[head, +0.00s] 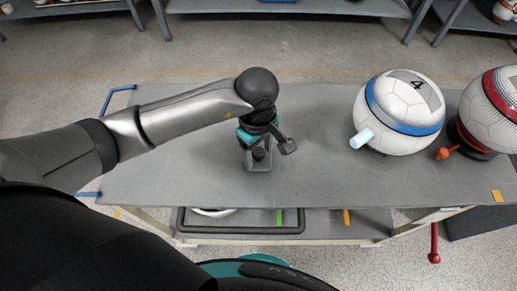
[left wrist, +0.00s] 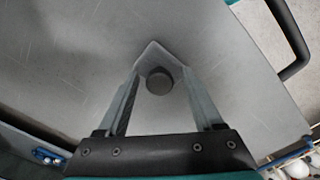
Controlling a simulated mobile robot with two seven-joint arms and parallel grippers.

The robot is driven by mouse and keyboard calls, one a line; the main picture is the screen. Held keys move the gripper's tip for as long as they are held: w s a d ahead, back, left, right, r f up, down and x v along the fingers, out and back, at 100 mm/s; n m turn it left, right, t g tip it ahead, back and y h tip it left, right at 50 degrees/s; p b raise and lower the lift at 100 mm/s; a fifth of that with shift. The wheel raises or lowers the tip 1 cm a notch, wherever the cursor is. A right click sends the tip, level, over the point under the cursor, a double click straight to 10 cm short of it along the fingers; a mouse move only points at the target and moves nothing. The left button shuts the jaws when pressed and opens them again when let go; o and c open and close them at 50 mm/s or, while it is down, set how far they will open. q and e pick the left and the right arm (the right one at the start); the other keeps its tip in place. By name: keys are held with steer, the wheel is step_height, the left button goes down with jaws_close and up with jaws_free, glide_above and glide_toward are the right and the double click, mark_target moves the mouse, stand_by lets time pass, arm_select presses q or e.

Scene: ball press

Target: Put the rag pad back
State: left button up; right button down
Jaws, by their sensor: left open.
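A small grey square block with a dark round knob, which looks like the rag pad (head: 259,166), lies on the grey table top. In the left wrist view the pad (left wrist: 152,55) shows corner-on, its dark knob (left wrist: 159,81) between the fingers. My left gripper (head: 270,152) is over the pad, pointing down. Its fingers (left wrist: 160,74) are spread to either side of the knob, with visible gaps, and hold nothing. The fingers hide part of the pad's sides. My right gripper is not in view.
On the table's right stand a white ball-shaped machine with a blue band (head: 403,108) and another with a red band (head: 490,105). A light-blue handle (head: 361,138) and an orange handle (head: 446,153) stick out. The table (head: 320,185) is clear around the pad. A dark-framed tray (head: 240,230) sits below.

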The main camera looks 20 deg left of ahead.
mark_target(258, 152)
arm_select(q)
step_height(258, 152, up, 12)
steer(key=p, duration=0.1)
steer(key=shift+p, duration=0.3)
steer(key=shift+s, duration=0.1)
stand_by(0.3)
